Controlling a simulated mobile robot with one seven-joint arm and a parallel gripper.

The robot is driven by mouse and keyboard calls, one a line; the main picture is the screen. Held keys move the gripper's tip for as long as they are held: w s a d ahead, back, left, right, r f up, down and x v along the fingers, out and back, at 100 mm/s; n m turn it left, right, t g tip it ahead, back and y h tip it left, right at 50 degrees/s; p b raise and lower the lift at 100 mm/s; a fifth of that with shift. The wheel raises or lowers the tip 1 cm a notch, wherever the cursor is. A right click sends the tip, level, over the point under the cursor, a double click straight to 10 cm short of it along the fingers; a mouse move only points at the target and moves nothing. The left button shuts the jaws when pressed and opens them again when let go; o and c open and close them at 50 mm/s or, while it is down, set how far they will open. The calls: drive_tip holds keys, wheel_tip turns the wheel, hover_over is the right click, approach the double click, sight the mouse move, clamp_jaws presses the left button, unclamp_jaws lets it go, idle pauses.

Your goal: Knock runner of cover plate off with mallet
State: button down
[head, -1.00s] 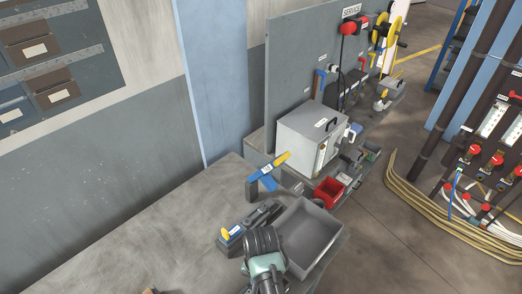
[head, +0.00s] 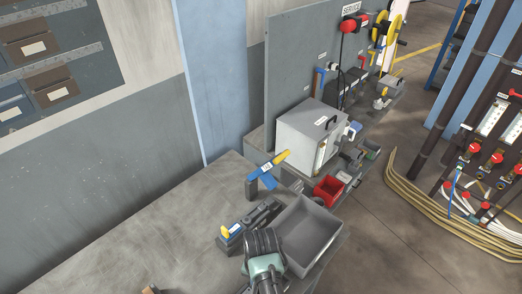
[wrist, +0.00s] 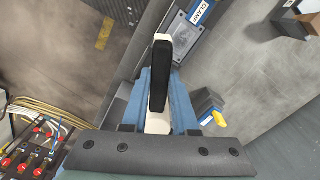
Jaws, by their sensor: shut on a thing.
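In the wrist view my gripper (wrist: 158,92) is shut on a long black-and-white thing (wrist: 160,72), which I take to be the mallet seen nearly end-on. A grey plate (wrist: 184,33) lies beside a CLAMP label. I cannot make out the cover plate or its runner with certainty.
A grey open bin (head: 312,236) sits right of my arm at the bench edge. Behind it are a blue-and-yellow bracket (head: 267,178), a red bin (head: 328,189) and a white box (head: 308,138). The left bench top (head: 150,235) is mostly clear. Hoses and valves stand on the right.

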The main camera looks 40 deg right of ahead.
wheel_tip(320, 180, down, 9)
drive_tip(key=b, duration=0.7)
drive_tip(key=shift+f, duration=0.15)
wheel_tip(320, 180, up, 9)
drive_tip(key=p, duration=0.9)
drive_tip(key=shift+w, duration=0.1)
drive_tip(key=shift+r, duration=0.25)
wheel_tip(320, 180, up, 3)
drive_tip(key=p, duration=0.2)
drive_tip(key=shift+f+p, duration=0.2)
drive_tip(key=shift+p, duration=0.1)
drive_tip(key=shift+r, duration=1.1)
